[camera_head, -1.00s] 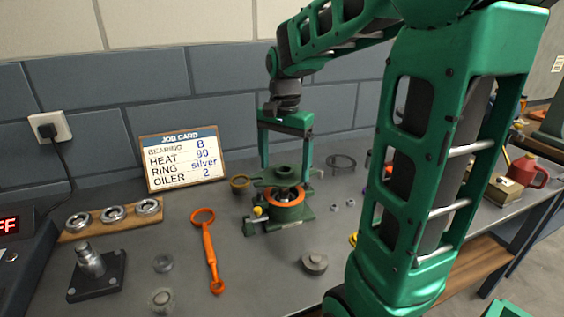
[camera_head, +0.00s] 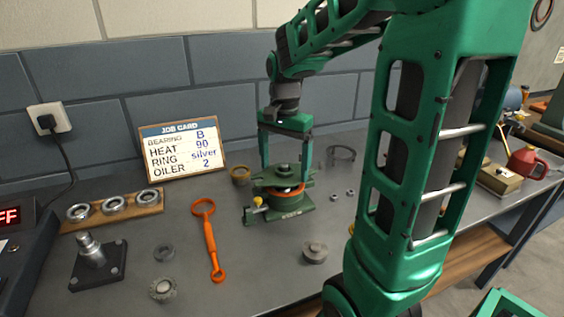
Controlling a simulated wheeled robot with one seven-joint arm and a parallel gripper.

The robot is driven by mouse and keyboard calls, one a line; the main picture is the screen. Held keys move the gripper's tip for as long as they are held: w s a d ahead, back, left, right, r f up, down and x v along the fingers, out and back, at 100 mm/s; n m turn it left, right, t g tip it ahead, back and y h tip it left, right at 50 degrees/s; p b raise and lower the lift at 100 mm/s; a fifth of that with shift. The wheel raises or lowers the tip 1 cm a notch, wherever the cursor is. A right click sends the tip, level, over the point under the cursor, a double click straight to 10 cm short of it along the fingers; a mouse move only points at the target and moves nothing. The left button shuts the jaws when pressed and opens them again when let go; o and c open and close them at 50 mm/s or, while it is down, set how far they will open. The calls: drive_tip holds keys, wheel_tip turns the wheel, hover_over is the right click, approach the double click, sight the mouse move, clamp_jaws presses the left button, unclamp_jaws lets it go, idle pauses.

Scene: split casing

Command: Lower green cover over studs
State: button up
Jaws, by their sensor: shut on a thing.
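My gripper (camera_head: 287,166) reaches down from above with one finger on each side of the green cover (camera_head: 283,176) and is shut on it. The cover sits level, low over the green casing base (camera_head: 279,206), with an orange ring (camera_head: 291,192) showing in the narrow space between them. The studs are hidden, and I cannot tell whether the cover touches the base. A yellow-topped fitting (camera_head: 257,201) stands at the base's left side.
An orange wrench (camera_head: 209,239) lies left of the casing. A bearing rack (camera_head: 115,207) and a shaft stand (camera_head: 97,264) are further left. A grey round part (camera_head: 315,252) lies in front. A job card (camera_head: 183,152) leans at the wall. A brass ring (camera_head: 240,174) lies behind the casing.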

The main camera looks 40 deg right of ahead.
drive_tip(key=shift+f, duration=0.9)
drive_tip(key=shift+f, duration=0.15)
idle(0.5)
drive_tip(key=o, duration=1.6)
drive_tip(key=shift+r, duration=5.2)
wheel_tip(320, 180, up, 11)
drive_tip(key=shift+w+f, duration=0.1)
drive_tip(key=shift+f, duration=0.05)
drive_tip(key=shift+f, duration=0.1)
